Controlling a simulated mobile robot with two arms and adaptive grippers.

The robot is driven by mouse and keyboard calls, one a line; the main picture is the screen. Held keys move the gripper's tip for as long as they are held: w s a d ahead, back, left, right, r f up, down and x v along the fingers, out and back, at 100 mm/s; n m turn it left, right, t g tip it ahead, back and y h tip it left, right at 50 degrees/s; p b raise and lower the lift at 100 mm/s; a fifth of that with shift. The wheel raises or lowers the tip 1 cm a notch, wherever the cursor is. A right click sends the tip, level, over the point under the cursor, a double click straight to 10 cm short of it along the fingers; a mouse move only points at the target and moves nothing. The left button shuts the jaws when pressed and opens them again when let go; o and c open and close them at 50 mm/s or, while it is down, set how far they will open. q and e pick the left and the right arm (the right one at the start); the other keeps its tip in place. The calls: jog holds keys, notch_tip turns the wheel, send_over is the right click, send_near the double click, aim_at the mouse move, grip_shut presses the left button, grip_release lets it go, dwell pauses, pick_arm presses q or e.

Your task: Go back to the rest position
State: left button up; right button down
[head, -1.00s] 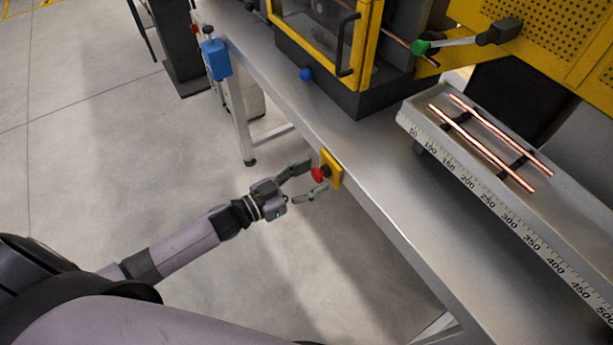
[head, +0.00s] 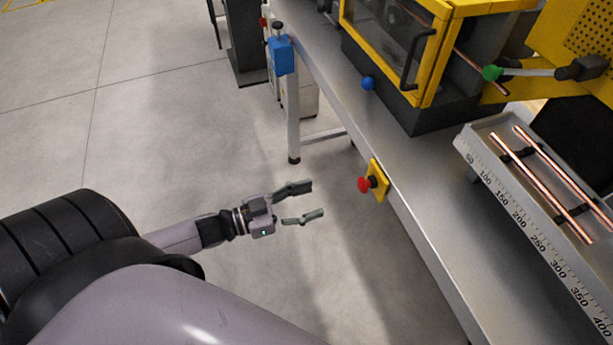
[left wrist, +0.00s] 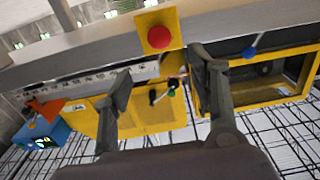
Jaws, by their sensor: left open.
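My left gripper (head: 308,202) is open and empty in the head view, over the floor to the left of the bench. It is apart from the red stop button (head: 365,185) on its yellow plate (head: 380,180) at the bench's front edge. In the left wrist view, the two fingers (left wrist: 160,85) stand spread, with the red button (left wrist: 159,37) beyond and between them. My right gripper is in neither view.
The metal bench (head: 425,180) runs diagonally along the right. It carries the yellow-framed machine (head: 430,60) and a ruled tray (head: 520,205) with two copper tubes (head: 545,175). A blue box (head: 281,55) hangs at its far end. Floor (head: 150,120) at left is clear.

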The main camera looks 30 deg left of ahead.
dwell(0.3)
pick_arm(q)
jog(key=s+a+f+n+g+y, duration=0.1)
jog(key=s+a+f+n+y, duration=0.15)
jog(key=f, duration=0.75)
jog(key=s+a+f+n+g+y, duration=0.15)
jog(key=a+f+y, duration=0.25)
jog(key=f, duration=0.5)
jog(key=s+a+f+n+g+y, duration=0.1)
jog(key=s+a+f+y, duration=0.2)
jog(key=f, duration=0.7)
jog(key=s+d+f+g, duration=0.3)
jog(key=s+f, duration=0.3)
jog(key=s, duration=0.2)
jog(key=s+d+f+g+y, duration=0.1)
jog(key=s+d+f+g, duration=0.2)
jog(key=s+f, duration=0.3)
jog(key=s+d+f+g, duration=0.3)
jog(key=s+f, duration=0.3)
jog(key=s, duration=0.6)
jog(key=shift+d+g+b, duration=0.15)
jog(key=shift+g+b, duration=0.2)
